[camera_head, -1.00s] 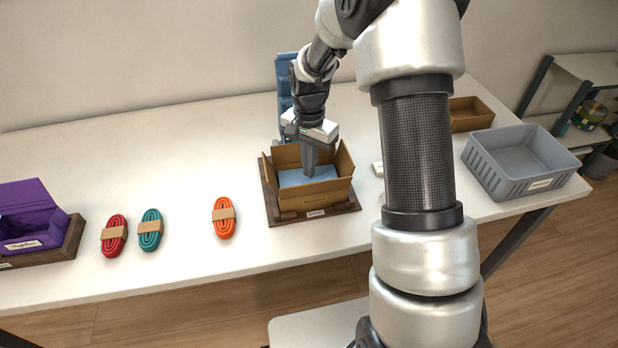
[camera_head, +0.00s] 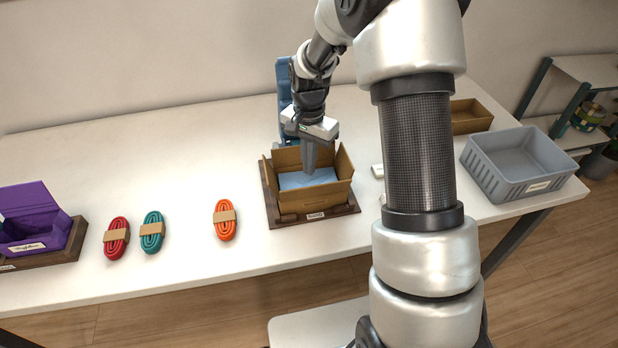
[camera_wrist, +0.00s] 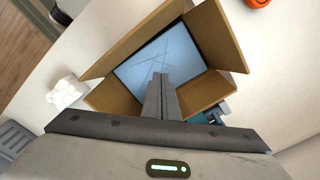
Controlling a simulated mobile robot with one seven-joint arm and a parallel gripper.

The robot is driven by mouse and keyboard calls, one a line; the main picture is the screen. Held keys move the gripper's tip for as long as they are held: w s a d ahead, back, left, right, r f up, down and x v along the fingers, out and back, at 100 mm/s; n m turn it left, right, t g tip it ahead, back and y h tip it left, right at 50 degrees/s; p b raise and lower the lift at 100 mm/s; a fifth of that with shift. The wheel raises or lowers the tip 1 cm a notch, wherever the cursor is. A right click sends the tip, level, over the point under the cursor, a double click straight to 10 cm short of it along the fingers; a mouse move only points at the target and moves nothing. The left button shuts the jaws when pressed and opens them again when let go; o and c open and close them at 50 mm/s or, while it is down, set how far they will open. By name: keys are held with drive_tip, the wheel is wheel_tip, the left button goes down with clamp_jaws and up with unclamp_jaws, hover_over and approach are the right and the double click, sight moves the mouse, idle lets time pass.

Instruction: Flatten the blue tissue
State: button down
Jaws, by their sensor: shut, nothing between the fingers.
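The blue tissue (camera_head: 300,181) lies inside an open cardboard box (camera_head: 316,200) on a dark wooden base. In the wrist view the tissue (camera_wrist: 160,65) looks like a mostly flat sheet with crossing crease lines, framed by the box's raised flaps (camera_wrist: 215,32). My gripper (camera_head: 309,170) is shut and empty, pointing down into the box over the tissue's rear part. In the wrist view its closed fingers (camera_wrist: 160,80) overlap the tissue's near edge. I cannot tell whether the fingertips touch the tissue.
Red (camera_head: 117,238), teal (camera_head: 152,232) and orange (camera_head: 225,220) cord bundles lie left of the box. A purple box (camera_head: 35,215) stands far left. A grey crate (camera_head: 518,165) and a brown tray (camera_head: 470,115) stand right. A blue object (camera_head: 284,85) stands behind the box.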

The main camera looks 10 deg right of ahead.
wheel_tip(320, 180, up, 6)
drive_tip(key=p, duration=0.3)
drive_tip(key=shift+r, duration=0.1)
idle(0.4)
wheel_tip(320, 180, up, 11)
drive_tip(key=n+t+p, duration=0.1)
drive_tip(key=n+p, duration=0.1)
hover_over(309, 183)
drive_tip(key=s, duration=0.4)
drive_tip(key=s+r+n+t+p, duration=0.1)
drive_tip(key=s+r+n+t, duration=0.1)
drive_tip(key=s+r, duration=0.5)
drive_tip(key=s+r+n+t+p, duration=0.2)
drive_tip(key=s+r+n, duration=0.3)
drive_tip(key=s, duration=0.9)
wheel_tip(309, 183, up, 3)
drive_tip(key=shift+r+t, duration=0.15)
drive_tip(key=shift+t, duration=0.15)
drive_tip(key=shift+s, duration=0.1)
